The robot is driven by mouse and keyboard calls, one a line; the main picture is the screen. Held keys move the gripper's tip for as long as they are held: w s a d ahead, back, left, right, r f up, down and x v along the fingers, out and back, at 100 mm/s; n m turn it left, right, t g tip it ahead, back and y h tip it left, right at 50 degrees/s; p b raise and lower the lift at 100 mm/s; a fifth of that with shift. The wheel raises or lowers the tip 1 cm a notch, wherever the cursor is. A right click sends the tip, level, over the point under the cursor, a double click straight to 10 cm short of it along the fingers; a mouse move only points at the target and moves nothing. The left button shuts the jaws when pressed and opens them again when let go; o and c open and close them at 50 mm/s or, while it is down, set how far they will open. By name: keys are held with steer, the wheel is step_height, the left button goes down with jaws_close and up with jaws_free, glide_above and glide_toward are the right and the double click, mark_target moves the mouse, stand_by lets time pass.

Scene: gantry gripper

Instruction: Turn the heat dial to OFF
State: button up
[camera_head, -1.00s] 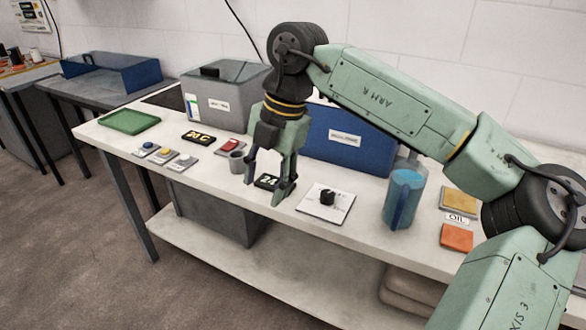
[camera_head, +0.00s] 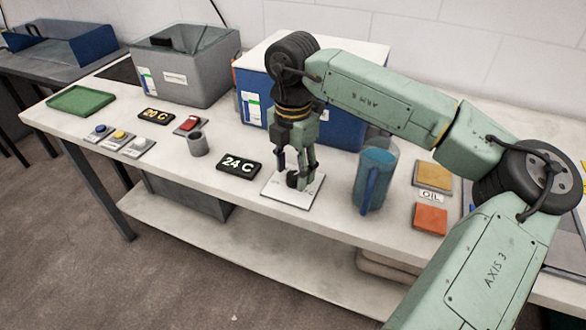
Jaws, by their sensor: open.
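The heat dial is a black knob (camera_head: 292,180) on a white square plate (camera_head: 284,192) on the bench. My gripper (camera_head: 297,180) points down over the plate with its fingers apart at the knob. Part of the knob and most of the plate's lettering are hidden by the fingers. I cannot tell whether the fingers touch the knob or which way the dial points.
A black 24 C sign (camera_head: 238,165) lies left of the plate, with a grey cup (camera_head: 197,145) beyond it. A blue jug (camera_head: 374,182) stands close on the right. A blue box (camera_head: 345,125) with a white lid stands behind. Yellow (camera_head: 434,176) and orange (camera_head: 430,218) pads lie farther right.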

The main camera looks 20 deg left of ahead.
steer(key=shift+f, duration=0.7)
steer(key=shift+c, duration=0.5)
jaws_close()
